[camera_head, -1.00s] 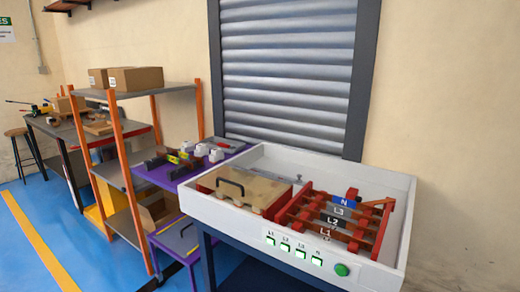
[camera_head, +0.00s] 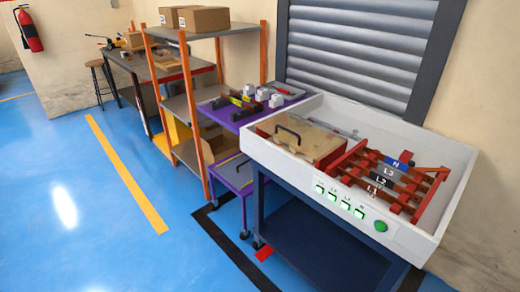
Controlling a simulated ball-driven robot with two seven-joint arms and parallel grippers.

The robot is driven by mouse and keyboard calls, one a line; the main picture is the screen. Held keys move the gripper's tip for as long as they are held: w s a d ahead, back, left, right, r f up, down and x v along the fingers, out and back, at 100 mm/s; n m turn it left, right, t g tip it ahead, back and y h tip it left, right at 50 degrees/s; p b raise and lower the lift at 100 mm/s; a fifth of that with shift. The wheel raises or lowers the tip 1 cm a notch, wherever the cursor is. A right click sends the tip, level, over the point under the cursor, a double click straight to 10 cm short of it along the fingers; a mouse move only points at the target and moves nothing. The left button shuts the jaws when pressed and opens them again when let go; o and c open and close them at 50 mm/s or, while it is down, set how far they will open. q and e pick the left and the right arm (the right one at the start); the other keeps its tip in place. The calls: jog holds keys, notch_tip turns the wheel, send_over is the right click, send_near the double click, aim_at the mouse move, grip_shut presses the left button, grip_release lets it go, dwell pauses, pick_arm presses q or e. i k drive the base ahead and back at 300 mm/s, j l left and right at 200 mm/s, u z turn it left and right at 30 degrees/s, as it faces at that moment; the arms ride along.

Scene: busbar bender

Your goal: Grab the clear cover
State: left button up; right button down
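A flat, tan-looking panel with a black arched handle (camera_head: 289,132) lies in the left part of a white open-topped box (camera_head: 262,160). It looks like the clear cover, with tan and red-brown surfaces showing through or beneath it; I cannot tell which. To its right in the same box is a red frame (camera_head: 430,200) holding bars labelled N, L3, L2 and L1. Neither of my grippers is in view.
The box stands on a dark blue table with a lower shelf (camera_head: 310,240). A purple cart (camera_head: 240,180) with tools and white parts stands left of it, beside an orange-post shelf (camera_head: 190,105). Blue floor (camera_head: 80,200) is open at the left and front.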

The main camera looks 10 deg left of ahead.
aim_at(238, 171)
jog(key=i+j+z, duration=0.1)
jog(key=j, duration=0.25)
jog(key=i+j+z, duration=0.15)
jog(key=j, duration=0.25)
jog(key=i+j+z, duration=0.1)
jog(key=i+j, duration=0.15)
jog(key=j, duration=0.15)
jog(key=i+j+z, duration=0.1)
jog(key=j, duration=0.3)
jog(key=i+j+z, duration=0.1)
jog(key=j, duration=0.3)
jog(key=i+j+z, duration=0.15)
jog(key=j, duration=0.3)
jog(key=i+j+z, duration=0.1)
jog(key=j, duration=0.25)
jog(key=i+j+z, duration=0.1)
jog(key=i+j, duration=0.2)
jog(key=i+j+z, duration=0.1)
jog(key=j, duration=0.3)
jog(key=i+j, duration=0.25)
jog(key=j+z, duration=0.05)
jog(key=j, duration=0.05)
